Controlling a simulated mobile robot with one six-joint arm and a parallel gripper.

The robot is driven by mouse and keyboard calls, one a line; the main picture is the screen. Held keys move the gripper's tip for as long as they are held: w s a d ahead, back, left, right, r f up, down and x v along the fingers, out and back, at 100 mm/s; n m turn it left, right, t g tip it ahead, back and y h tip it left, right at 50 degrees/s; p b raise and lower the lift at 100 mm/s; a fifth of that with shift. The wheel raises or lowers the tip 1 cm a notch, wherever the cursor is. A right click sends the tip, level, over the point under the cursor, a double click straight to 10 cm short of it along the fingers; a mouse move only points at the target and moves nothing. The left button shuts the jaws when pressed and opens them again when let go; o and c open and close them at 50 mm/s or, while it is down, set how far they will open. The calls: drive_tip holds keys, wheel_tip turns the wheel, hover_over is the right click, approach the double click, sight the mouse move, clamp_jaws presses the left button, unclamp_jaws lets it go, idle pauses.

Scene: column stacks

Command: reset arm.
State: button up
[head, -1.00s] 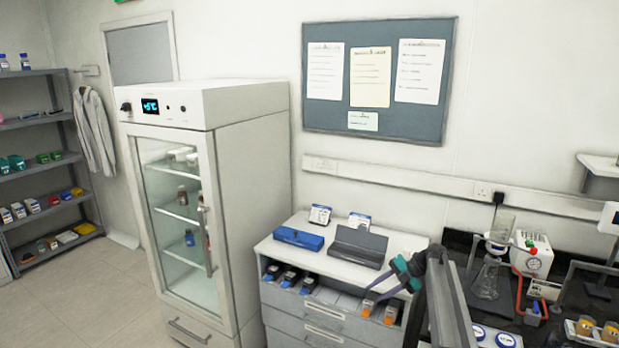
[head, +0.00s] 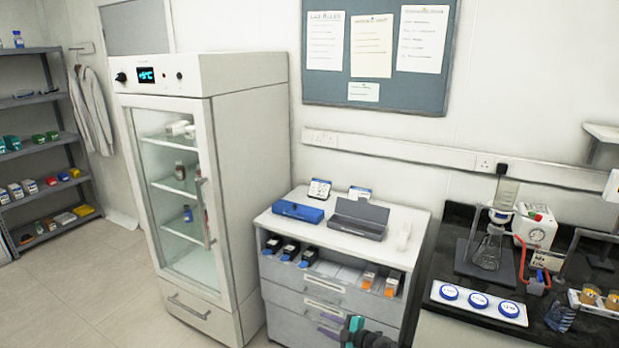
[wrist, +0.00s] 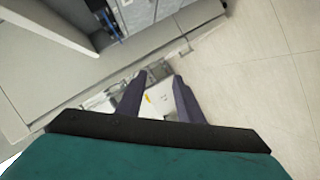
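My gripper (head: 327,325) is at the bottom edge of the head view, in front of the lower drawers of the white cabinet (head: 276,298). Its body is teal and black, with dark purple fingers. In the wrist view my gripper (wrist: 159,79) has its two fingers apart. Nothing is held between them. Most of my arm is out of the head view.
A glass-door fridge (head: 252,140) stands left of the cabinet. Blue (head: 298,211) and dark grey (head: 358,219) cases lie on the cabinet top. A black bench (head: 448,262) with glassware is at right. Open floor (head: 95,290) lies at left.

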drive_tip(key=s+d+f+m+g+h+b, duration=0.1)
drive_tip(key=s+d+f+m+g+h, duration=0.1)
drive_tip(key=s+d+f+m+h, duration=0.7)
drive_tip(key=s+d+f+m+g+h+b, duration=0.1)
drive_tip(key=s+d+f+m+h+b, duration=0.15)
drive_tip(key=s+d+f+m, duration=0.7)
drive_tip(key=s+a+f+g+h, duration=0.1)
drive_tip(key=s+f+g, duration=0.2)
drive_tip(key=s, duration=0.7)
drive_tip(key=s+a+f+g, duration=0.2)
drive_tip(key=s+g, duration=0.1)
drive_tip(key=s, duration=0.7)
drive_tip(key=s+a+r+m+g+y, duration=0.1)
drive_tip(key=s+a+r+g, duration=0.1)
drive_tip(key=s, duration=0.5)
drive_tip(key=s+a+r+m+g+y, duration=0.1)
drive_tip(key=s+a+r+g, duration=0.1)
drive_tip(key=s+g, duration=0.3)
drive_tip(key=s, duration=0.3)
drive_tip(key=shift+s+a, duration=0.25)
drive_tip(key=shift+a, duration=0.15)
